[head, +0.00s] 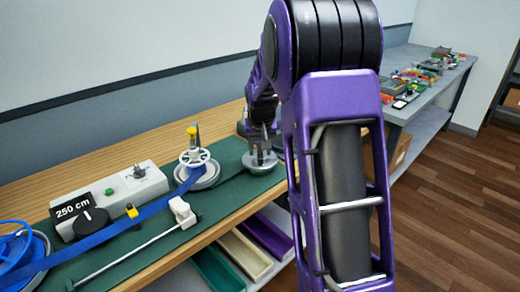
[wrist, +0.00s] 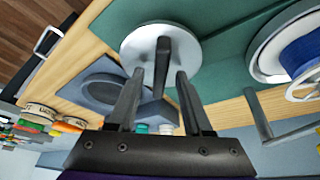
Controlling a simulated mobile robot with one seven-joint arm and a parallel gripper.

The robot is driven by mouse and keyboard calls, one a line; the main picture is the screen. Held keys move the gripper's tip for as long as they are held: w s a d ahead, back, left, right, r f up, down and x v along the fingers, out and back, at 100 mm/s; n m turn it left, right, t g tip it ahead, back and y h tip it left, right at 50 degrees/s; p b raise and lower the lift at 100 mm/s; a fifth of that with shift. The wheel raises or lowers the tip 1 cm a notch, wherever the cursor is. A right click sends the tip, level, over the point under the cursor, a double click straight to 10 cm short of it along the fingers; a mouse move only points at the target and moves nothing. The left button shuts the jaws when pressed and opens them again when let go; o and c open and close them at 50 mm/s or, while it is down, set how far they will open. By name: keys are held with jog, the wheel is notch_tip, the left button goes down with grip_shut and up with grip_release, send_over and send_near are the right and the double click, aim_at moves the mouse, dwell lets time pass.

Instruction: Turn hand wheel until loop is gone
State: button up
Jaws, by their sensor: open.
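The hand wheel (head: 262,164) is a grey disc with an upright dark handle on the green mat. In the wrist view the wheel (wrist: 188,50) lies just beyond my gripper (wrist: 159,76). My gripper is open, with one finger on each side of the handle (wrist: 162,55); visible gaps separate them. In the head view my gripper (head: 263,133) is above the wheel, partly hidden by my arm. A blue strap (head: 125,225) runs from the reel at far left to a white-spoked spool (head: 195,160). I cannot make out a clear slack loop in it.
A grey box with a dial and a "250 cm" sign (head: 72,206) stands left on the bench. A metal rod with a white block (head: 182,212) lies along the mat's front. Coloured bins (head: 245,255) sit below. A cluttered second bench (head: 425,75) is at back right.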

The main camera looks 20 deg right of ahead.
jog(key=p+v, duration=0.2)
jog(key=v, duration=1.5)
jog(key=shift+r, duration=0.2)
